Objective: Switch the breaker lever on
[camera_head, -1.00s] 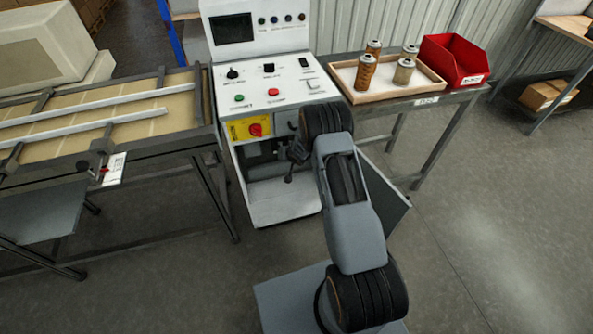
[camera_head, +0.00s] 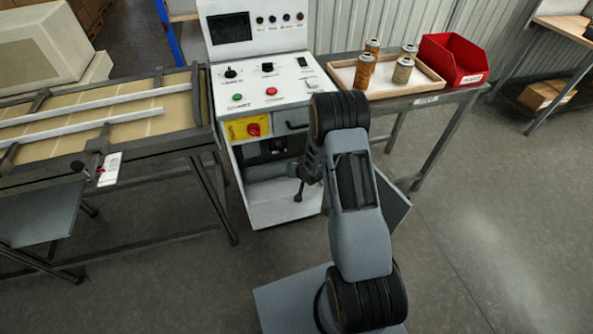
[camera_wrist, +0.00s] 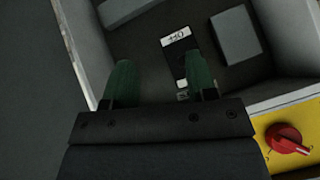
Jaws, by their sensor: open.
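The breaker (camera_wrist: 177,64) is a small dark block with a white label (camera_wrist: 175,37), inside the open lower bay of the white cabinet. In the head view the breaker (camera_head: 278,147) is a dark, small shape just left of my wrist. Its lever cannot be told apart clearly from the dark body, so I cannot tell its position. My gripper (camera_wrist: 160,82) is open, with its two green fingers apart and nothing seen between them. The breaker lies in front of the fingers, nearer the right finger in the wrist view, and that finger overlaps its edge.
A red rotary knob (camera_wrist: 287,138) on a yellow plate sits close beside my gripper on the cabinet. Grey blocks (camera_wrist: 237,36) flank the breaker. The open cabinet door (camera_head: 393,203) stands right of my arm. A conveyor table (camera_head: 100,125) is at left, a side table with canisters at right.

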